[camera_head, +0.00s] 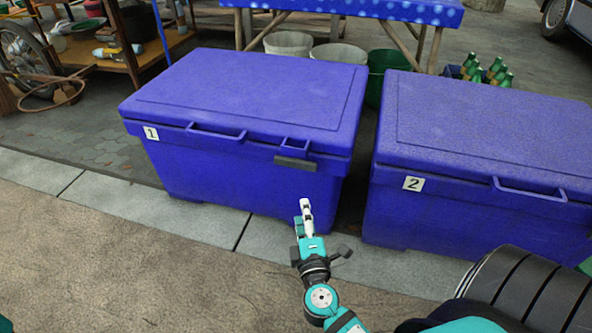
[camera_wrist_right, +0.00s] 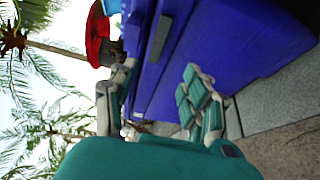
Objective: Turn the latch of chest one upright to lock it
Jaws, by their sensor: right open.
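Chest one (camera_head: 240,100) is a blue cooler box with a white "1" label, its lid down. Its latch (camera_head: 295,163) is a dark grey bar lying level across the front, just under the lid's small right loop. The latch also shows in the right wrist view (camera_wrist_right: 159,38), where the picture is turned sideways. My right gripper (camera_head: 304,207) is open and empty, in front of the chest's lower right front and below the latch, apart from it. In the right wrist view its spread fingers (camera_wrist_right: 158,78) face the chest front.
Chest two (camera_head: 480,135), also blue, stands to the right across a narrow gap. Behind are a blue-topped table (camera_head: 350,8), buckets (camera_head: 288,44) and green bottles (camera_head: 495,72). A wooden cart (camera_head: 115,45) stands at the back left. The pavement (camera_head: 130,240) in front is clear.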

